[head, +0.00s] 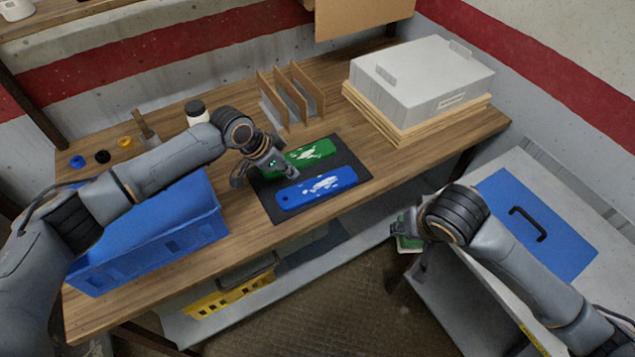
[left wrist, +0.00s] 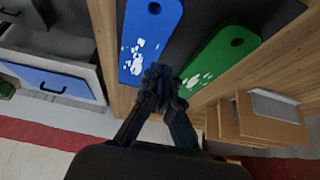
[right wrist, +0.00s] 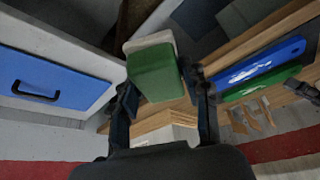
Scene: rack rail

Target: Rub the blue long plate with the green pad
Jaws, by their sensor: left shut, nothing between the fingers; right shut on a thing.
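The blue long plate (head: 316,188) lies on a dark mat (head: 264,200) on the wooden bench, with white smears on top. It also shows in the left wrist view (left wrist: 152,30). A green long plate (head: 310,153) with white smears lies behind it on the mat. My left gripper (head: 284,174) is shut and empty, close above the plates. My right gripper (head: 408,228) is shut on the green pad (right wrist: 154,73), which has a pale backing. It holds the pad off the bench's front right, away from the blue plate.
A blue crate (head: 150,240) stands at the bench's left front. Wooden dividers (head: 291,95) stand behind the mat, and a grey case (head: 420,78) on boards is at the back right. A grey cabinet with a blue panel (head: 540,225) stands right of the bench.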

